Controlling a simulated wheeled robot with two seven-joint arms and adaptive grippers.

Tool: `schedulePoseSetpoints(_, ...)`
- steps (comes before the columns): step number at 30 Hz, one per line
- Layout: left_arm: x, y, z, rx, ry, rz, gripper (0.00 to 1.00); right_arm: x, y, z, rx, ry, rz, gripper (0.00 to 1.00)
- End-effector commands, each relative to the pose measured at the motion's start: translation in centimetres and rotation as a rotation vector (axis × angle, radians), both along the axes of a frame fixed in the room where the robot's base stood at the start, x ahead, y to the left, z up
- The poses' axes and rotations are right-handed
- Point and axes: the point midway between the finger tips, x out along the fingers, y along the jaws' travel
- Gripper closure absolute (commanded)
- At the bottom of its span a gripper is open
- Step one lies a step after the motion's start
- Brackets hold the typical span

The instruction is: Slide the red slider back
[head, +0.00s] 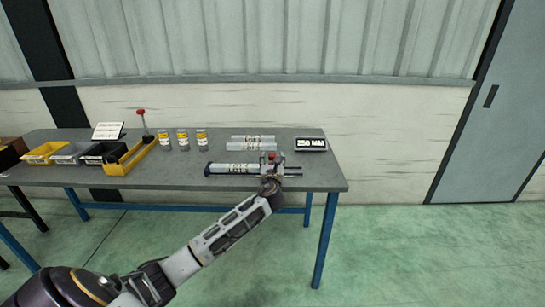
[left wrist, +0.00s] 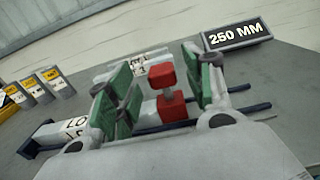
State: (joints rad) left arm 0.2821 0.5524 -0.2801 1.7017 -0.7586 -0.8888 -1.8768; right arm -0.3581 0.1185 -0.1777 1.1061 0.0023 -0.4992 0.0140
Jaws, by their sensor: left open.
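The red slider (left wrist: 170,108), a red block with a knob on a stem, also shows small in the head view (head: 271,156). It sits on dark rods at the right end of a white labelled cylinder (head: 230,169) with a dark left end, which lies on the table. My left gripper (left wrist: 165,90) is open, with green-padded fingers on the left and right of the slider. Gaps show between the pads and the red knob. In the head view my left gripper (head: 270,182) is at the slider's near side and hides part of the rods. My right gripper is in neither view.
The grey table (head: 200,190) holds two more white cylinders (head: 253,139) behind, a "250 MM" display (head: 311,144) at right and several yellow-labelled cans (head: 183,139). A red-knobbed lever (head: 143,124) and bins (head: 70,153) stand left. The front right tabletop is clear.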

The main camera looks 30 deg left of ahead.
Motion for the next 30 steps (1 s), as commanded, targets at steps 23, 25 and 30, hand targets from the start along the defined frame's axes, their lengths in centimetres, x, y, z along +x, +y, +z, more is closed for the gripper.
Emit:
schedulePoseSetpoints(23,3.3,2.1,0.0,0.000,0.000,0.000,0.48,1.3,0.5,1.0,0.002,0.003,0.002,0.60)
schedulePoseSetpoints(25,3.3,2.1,0.0,0.000,0.000,0.000,0.48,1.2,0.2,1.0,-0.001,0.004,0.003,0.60)
schedulePoseSetpoints(30,3.3,2.1,0.0,0.000,0.000,0.000,0.68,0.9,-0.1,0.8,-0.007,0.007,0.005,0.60)
